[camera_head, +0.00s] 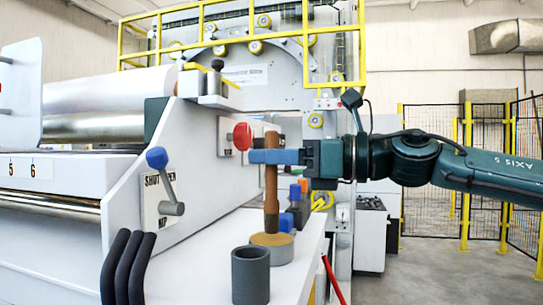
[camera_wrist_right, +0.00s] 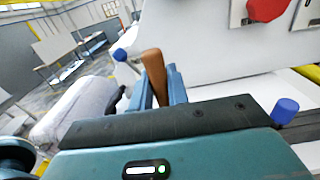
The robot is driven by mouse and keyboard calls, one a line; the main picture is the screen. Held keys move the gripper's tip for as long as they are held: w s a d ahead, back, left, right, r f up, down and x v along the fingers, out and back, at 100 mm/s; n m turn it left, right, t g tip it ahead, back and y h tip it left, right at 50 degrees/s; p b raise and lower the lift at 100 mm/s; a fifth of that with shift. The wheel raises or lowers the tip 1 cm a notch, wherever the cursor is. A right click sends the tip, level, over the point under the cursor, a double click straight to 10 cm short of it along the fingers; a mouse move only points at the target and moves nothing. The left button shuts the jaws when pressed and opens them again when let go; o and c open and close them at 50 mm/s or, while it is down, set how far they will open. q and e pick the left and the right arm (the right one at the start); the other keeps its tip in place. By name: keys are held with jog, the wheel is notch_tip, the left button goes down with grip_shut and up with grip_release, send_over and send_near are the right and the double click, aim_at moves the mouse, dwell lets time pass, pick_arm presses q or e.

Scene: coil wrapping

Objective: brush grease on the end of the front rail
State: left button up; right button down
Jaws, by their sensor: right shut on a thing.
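My right gripper (camera_head: 276,157) is shut on the brown wooden handle of a brush (camera_head: 271,182), which stands upright with its dark head down. The brush head is at the tan top of a short round tin (camera_head: 280,240) on the white ledge; I cannot tell how deep it sits. In the right wrist view the brush handle (camera_wrist_right: 153,72) shows between the blue fingers (camera_wrist_right: 160,88). A shiny metal rail (camera_head: 50,206) runs along the machine's front at left; I cannot tell whether it is the front rail. My left gripper is not in view.
A dark grey open cup (camera_head: 250,274) stands in front of the tin on the ledge (camera_head: 208,262). A blue-knobbed lever (camera_head: 163,172) and a red button (camera_head: 242,137) are on the machine. Black curved bars (camera_head: 126,268) rise at the front. Small blue pieces stand behind the tin.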

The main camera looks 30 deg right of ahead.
jog(key=shift+f+b, duration=0.55)
jog(key=shift+f, duration=0.15)
dwell(1.4)
jog(key=shift+r+p, duration=0.65)
jog(key=shift+r, duration=3)
